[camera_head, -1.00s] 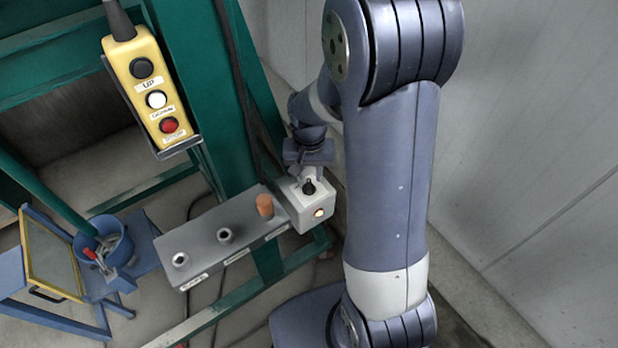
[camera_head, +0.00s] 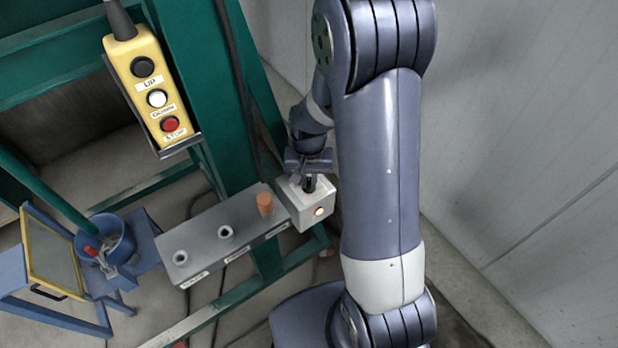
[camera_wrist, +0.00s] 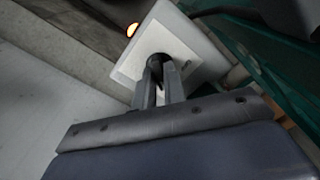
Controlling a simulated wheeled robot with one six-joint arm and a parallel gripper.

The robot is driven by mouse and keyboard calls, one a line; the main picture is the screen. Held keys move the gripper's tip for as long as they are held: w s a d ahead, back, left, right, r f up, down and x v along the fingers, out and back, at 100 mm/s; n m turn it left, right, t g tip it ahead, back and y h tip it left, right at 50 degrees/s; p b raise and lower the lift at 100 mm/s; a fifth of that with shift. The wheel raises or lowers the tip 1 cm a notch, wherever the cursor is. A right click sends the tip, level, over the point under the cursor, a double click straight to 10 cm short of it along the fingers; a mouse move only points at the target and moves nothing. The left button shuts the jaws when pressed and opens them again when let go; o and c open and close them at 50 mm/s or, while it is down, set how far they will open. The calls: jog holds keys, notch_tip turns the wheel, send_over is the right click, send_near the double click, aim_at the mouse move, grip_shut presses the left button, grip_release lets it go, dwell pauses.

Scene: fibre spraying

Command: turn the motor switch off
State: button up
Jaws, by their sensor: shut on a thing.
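The motor switch is a white box (camera_head: 306,212) at the right end of a grey shelf. A lit orange lamp (camera_head: 319,211) shows on its front face. A black knob (camera_head: 309,184) stands on its top. My gripper (camera_head: 309,172) is over the box, at the knob. In the wrist view the two fingers of my gripper (camera_wrist: 159,88) are closed around the black knob (camera_wrist: 156,64), which is partly hidden between them. The white box (camera_wrist: 190,50) and its lit lamp (camera_wrist: 132,30) also show there. Small lettering beside the knob is too blurred to read.
The grey shelf (camera_head: 203,252) holds two metal sockets and an orange plug (camera_head: 265,203). A yellow pendant (camera_head: 150,90) with three buttons hangs at upper left by a green frame (camera_head: 182,60). A blue bucket (camera_head: 118,246) stands at lower left. A wall (camera_head: 520,130) is at right.

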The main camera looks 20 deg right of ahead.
grip_shut()
jog(key=shift+f+n+b, duration=0.1)
jog(key=shift+n+b, duration=0.5)
jog(key=shift+n, duration=0.5)
jog(key=n+b, duration=0.1)
jog(key=n, duration=0.3)
jog(key=n+b, duration=0.1)
jog(key=n, duration=0.3)
jog(key=shift+n+b, duration=0.65)
jog(key=shift+n, duration=1.15)
jog(key=o, duration=0.7)
grip_release()
jog(key=shift+c, duration=0.2)
